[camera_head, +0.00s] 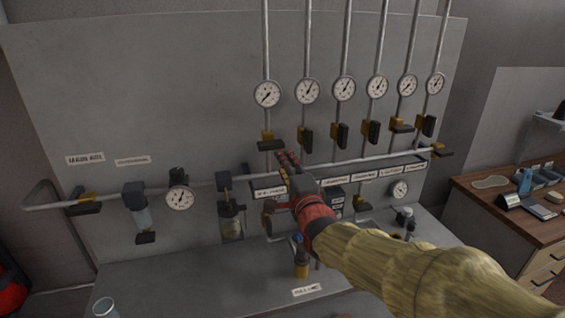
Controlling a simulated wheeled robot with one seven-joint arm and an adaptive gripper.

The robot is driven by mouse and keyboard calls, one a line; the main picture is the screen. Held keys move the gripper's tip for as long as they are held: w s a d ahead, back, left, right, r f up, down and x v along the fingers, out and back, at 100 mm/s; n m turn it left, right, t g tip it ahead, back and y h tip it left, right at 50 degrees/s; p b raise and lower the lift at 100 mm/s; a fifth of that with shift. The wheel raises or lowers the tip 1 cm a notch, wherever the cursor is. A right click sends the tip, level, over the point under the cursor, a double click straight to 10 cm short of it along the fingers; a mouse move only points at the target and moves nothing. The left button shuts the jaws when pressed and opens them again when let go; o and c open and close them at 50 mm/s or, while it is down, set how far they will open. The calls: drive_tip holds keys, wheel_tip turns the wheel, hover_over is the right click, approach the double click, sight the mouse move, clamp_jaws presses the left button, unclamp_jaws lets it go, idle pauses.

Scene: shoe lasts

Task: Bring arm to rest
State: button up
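My arm, in a yellow-tan sleeve with a red cuff, reaches from the bottom right toward the grey wall panel (130,90). My gripper (288,160) is at its far end, dark with reddish-brown finger pads. It is in front of the horizontal pipe (385,160), just below a black valve handle (270,145). Whether it touches the pipe or a handle, I cannot tell. The gap between its fingers is too small to make out. My arm hides part of the panel and of the ledge below it.
Several round gauges (268,94) and valves sit on vertical pipes above. A filter bowl (142,216), a gauge (180,198) and a lubricator bowl (232,220) hang at left. A wooden desk (500,225) is at right.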

idle(0.3)
drive_tip(key=s+d+f+n+g+h, duration=0.1)
drive_tip(key=s+d+f+n+g, duration=0.1)
drive_tip(key=s+f+n+g, duration=0.45)
drive_tip(key=s+d+f+n+g+h, duration=0.1)
drive_tip(key=s+d+f+n, duration=0.15)
drive_tip(key=f, duration=0.75)
drive_tip(key=s+d+f+n+g+h, duration=0.1)
drive_tip(key=s+d+n+g, duration=0.2)
drive_tip(key=s, duration=0.7)
drive_tip(key=s+d+f+n+g+h, duration=0.15)
drive_tip(key=s+d+n, duration=0.3)
drive_tip(key=s, duration=0.45)
drive_tip(key=s+d+r+m, duration=0.1)
drive_tip(key=s+d+r, duration=0.3)
drive_tip(key=s, duration=0.5)
drive_tip(key=shift+d+r, duration=0.4)
drive_tip(key=shift+d, duration=0.85)
drive_tip(key=shift+o, duration=0.4)
drive_tip(key=shift+m+h, duration=0.25)
